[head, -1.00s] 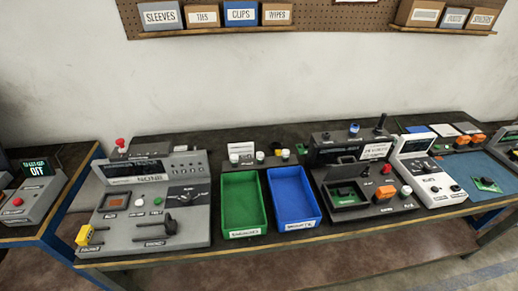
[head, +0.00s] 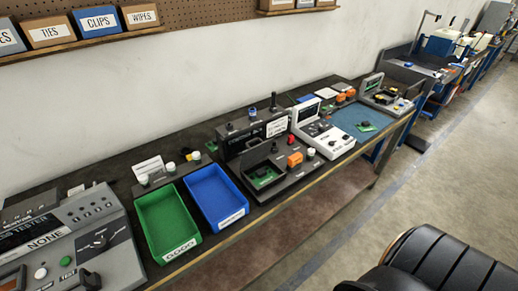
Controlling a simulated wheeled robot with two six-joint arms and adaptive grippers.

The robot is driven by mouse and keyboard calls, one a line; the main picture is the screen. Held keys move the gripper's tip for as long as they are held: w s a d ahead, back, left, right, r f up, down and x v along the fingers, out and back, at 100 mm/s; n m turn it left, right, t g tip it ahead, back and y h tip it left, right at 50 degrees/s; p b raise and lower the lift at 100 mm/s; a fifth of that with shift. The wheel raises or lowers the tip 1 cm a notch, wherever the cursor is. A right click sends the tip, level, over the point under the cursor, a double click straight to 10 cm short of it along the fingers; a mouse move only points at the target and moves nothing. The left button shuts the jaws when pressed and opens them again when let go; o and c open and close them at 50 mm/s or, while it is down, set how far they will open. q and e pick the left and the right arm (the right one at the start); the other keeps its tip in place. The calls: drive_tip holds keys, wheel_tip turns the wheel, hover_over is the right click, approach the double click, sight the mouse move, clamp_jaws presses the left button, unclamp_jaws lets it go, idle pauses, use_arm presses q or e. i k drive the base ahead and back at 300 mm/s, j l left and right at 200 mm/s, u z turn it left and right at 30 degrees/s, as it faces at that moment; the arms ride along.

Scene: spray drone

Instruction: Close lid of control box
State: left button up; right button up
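A dark grey unit (head: 290,181) on the bench has an open recess with a green board (head: 264,177) inside. Neither of my grippers is in view.
A green bin (head: 167,222) and a blue bin (head: 216,197) stand on the long bench. A grey tester (head: 105,240) is at the left and a white device (head: 326,139) is further right. A black ribbed object (head: 440,262) fills the lower right. Floor is free beyond the bench.

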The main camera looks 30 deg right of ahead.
sight(253, 151)
drive_tip(key=j+z, duration=0.1)
drive_tip(key=z, duration=1.25)
drive_tip(key=k+l, duration=0.05)
